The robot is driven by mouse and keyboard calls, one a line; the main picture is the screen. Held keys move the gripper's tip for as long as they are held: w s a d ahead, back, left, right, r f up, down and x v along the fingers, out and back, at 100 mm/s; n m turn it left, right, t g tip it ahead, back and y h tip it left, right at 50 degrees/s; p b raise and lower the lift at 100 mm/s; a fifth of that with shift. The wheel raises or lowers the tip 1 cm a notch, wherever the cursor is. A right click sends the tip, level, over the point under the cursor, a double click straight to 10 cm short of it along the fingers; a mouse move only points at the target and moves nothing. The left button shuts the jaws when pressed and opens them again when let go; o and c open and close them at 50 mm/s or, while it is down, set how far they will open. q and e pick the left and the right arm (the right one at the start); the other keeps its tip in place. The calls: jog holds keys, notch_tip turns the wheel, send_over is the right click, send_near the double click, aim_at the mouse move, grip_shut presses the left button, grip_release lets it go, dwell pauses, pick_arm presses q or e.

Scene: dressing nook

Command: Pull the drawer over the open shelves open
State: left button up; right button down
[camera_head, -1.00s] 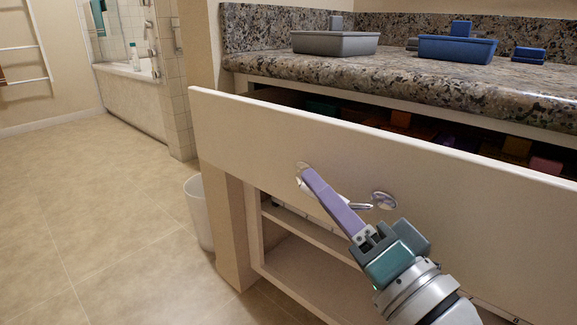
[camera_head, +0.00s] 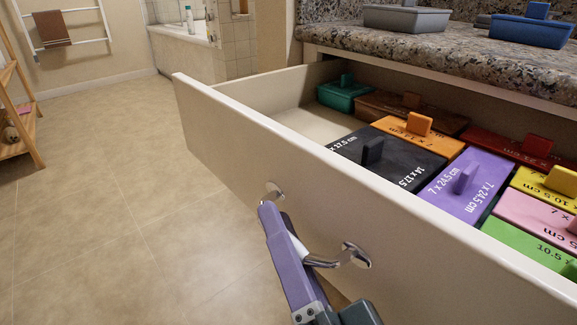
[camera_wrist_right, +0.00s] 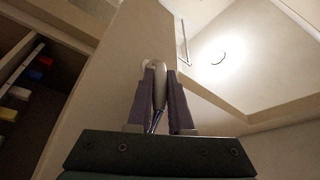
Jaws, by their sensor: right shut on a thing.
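The white drawer (camera_head: 235,148) under the granite counter stands well open in the head view, with its front panel nearest me. Its metal bar handle (camera_head: 322,261) is fixed to the panel by two round mounts. My right gripper (camera_head: 278,225), with purple fingers, is shut on this handle. In the right wrist view the fingers (camera_wrist_right: 160,100) stand on both sides of the handle (camera_wrist_right: 159,88). Part of the handle is hidden behind a finger in the head view. My left gripper is not in view.
The drawer holds several coloured lidded boxes, among them a black one (camera_head: 388,158) and a purple one (camera_head: 465,185). Grey (camera_head: 405,18) and blue (camera_head: 530,30) trays stand on the granite counter (camera_head: 390,48). A wooden rack (camera_head: 17,125) stands far left. The tiled floor (camera_head: 100,190) left of the drawer is clear.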

dwell(0.3)
jog(key=c, duration=0.8)
grip_release()
jog(key=shift+c, duration=0.2)
jog(key=p+v, duration=0.1)
jog(key=v, duration=0.9)
jog(key=shift+p, duration=0.3)
